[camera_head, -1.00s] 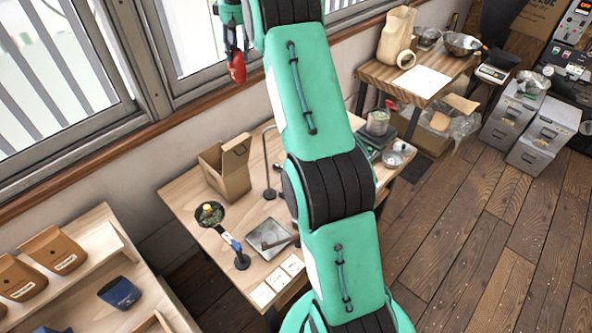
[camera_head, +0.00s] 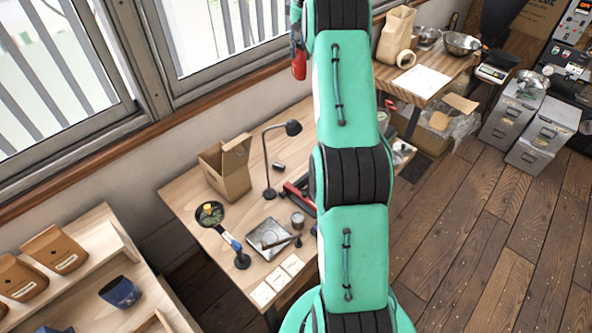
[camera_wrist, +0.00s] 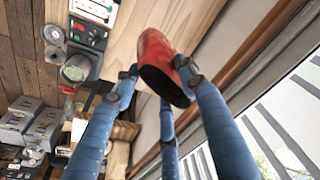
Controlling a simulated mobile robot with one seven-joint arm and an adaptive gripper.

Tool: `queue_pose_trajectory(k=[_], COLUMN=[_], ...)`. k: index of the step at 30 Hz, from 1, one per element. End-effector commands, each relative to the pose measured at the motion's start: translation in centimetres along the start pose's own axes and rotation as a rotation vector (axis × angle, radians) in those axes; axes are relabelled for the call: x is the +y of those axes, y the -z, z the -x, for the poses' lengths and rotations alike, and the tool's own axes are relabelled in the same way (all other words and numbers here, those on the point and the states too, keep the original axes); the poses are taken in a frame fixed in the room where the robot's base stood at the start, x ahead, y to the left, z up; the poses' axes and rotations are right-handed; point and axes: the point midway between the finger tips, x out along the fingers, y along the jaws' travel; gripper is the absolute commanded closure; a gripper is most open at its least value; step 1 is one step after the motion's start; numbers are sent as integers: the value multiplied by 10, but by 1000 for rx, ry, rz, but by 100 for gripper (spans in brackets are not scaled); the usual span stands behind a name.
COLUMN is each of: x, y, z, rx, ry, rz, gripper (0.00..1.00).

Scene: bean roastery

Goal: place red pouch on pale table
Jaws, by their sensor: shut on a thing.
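The red pouch (camera_head: 299,66) hangs at the tip of my gripper (camera_head: 297,44), high in front of the window sill in the head view. In the wrist view, the blue fingers of my gripper (camera_wrist: 158,76) are closed around the red pouch (camera_wrist: 156,50), with its dark end toward the camera. The pale table (camera_head: 187,195) stands below in the middle of the head view, and my arm hides its right part. The pouch is apart from it. Pale wood also shows behind the pouch in the wrist view (camera_wrist: 125,38).
On the pale table stand an open carton (camera_head: 226,172), a black lamp (camera_head: 268,165), a metal tray (camera_head: 262,243), a red-and-black tool (camera_head: 300,195) and white cards (camera_head: 277,279). A shelf with brown pouches (camera_head: 57,250) is at left. Bare wood shows around the carton.

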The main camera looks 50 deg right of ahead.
Motion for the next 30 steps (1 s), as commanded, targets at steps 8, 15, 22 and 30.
queue_pose_trajectory(k=[8, 15, 22, 30], x=[-2, -3, -4, -4], y=[-12, -27, -40, -49], z=[-75, -170, -261, -327], rx=[-3, -5, -4, 0], ry=[1, 2, 1, 0], rz=[1, 1, 1, 2], gripper=[72, 72, 72, 72])
